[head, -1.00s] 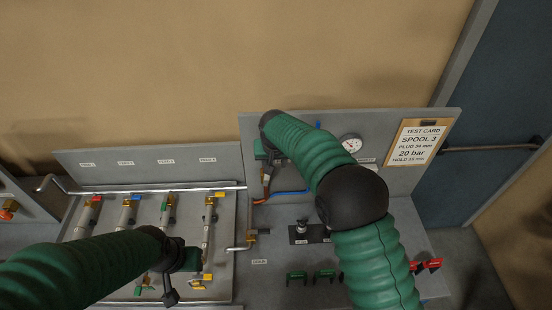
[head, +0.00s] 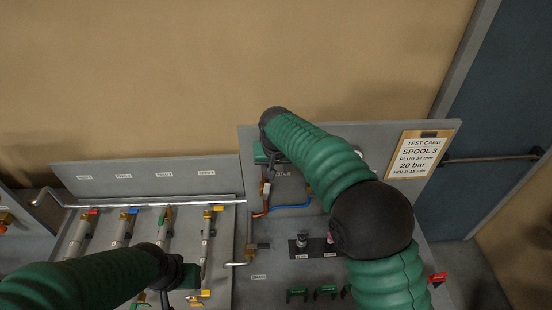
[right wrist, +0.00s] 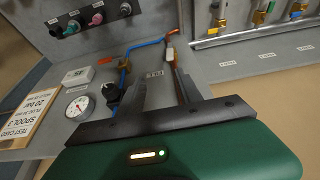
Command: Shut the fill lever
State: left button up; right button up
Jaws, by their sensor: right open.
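A FILL label (right wrist: 154,75) is on the grey panel in the right wrist view, with a blue pipe (right wrist: 148,44) beyond it. An orange-red lever handle (right wrist: 105,60) sticks out at the pipe's left end; I cannot tell for sure that it is the fill lever. In the head view, my right arm hides part of this area. My left gripper (head: 178,285) is over the pipe rack, its jaws unclear.
A pressure gauge (right wrist: 78,106), a black knob (right wrist: 112,92) and a test card (right wrist: 25,117) are beside the gripper. Valved pipes (head: 165,232) stand on the left board.

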jog(key=b+v, duration=0.3)
jog(key=v, duration=1.1)
jog(key=shift+b, duration=0.4)
jog(key=shift+f, duration=0.1)
